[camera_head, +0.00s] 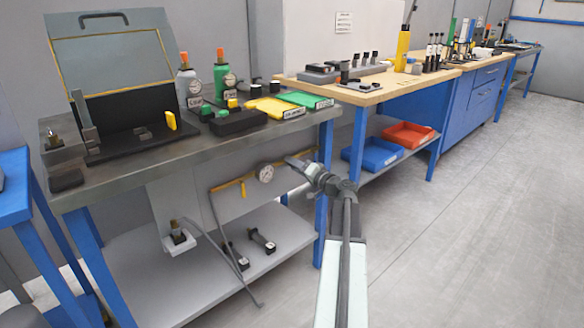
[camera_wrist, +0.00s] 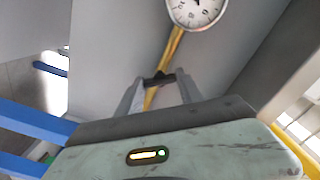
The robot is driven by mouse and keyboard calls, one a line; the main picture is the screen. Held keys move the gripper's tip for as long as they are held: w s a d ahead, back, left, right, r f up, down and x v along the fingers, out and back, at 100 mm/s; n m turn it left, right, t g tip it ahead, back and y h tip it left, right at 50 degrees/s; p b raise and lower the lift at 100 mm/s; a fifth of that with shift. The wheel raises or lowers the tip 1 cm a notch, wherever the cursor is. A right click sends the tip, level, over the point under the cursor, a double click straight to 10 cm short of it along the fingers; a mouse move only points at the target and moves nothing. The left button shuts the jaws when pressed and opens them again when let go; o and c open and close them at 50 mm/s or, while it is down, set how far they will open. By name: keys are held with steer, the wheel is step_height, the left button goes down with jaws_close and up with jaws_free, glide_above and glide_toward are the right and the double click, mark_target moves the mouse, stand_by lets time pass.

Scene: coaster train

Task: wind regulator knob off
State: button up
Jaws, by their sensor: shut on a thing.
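A small black knob (camera_wrist: 159,78) sits on a yellow pipe (camera_wrist: 171,50) in the wrist view. My gripper (camera_wrist: 158,80) is shut on it, with one grey finger on each side. A round white pressure gauge (camera_wrist: 196,9) is just beyond, cut by the top edge. In the head view the gauge (camera_head: 265,173) and the yellow pipe (camera_head: 233,184) are under the left workbench, and my gripper (camera_head: 290,161) reaches in from the right. The knob cannot be made out there.
The left workbench (camera_head: 150,158) carries an open case (camera_head: 110,45), gas cylinders and yellow and green trays. Its lower shelf (camera_head: 200,262) holds small fittings, and a grey hose hangs down to it. A blue leg (camera_head: 321,190) stands close to my gripper. The floor at right is clear.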

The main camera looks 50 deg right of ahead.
steer(key=n, duration=1)
steer(key=shift+a+n, duration=0.15)
steer(key=shift+n, duration=0.25)
stand_by(0.4)
steer(key=o, duration=1.4)
steer(key=s, duration=0.8)
steer(key=shift+a, duration=0.2)
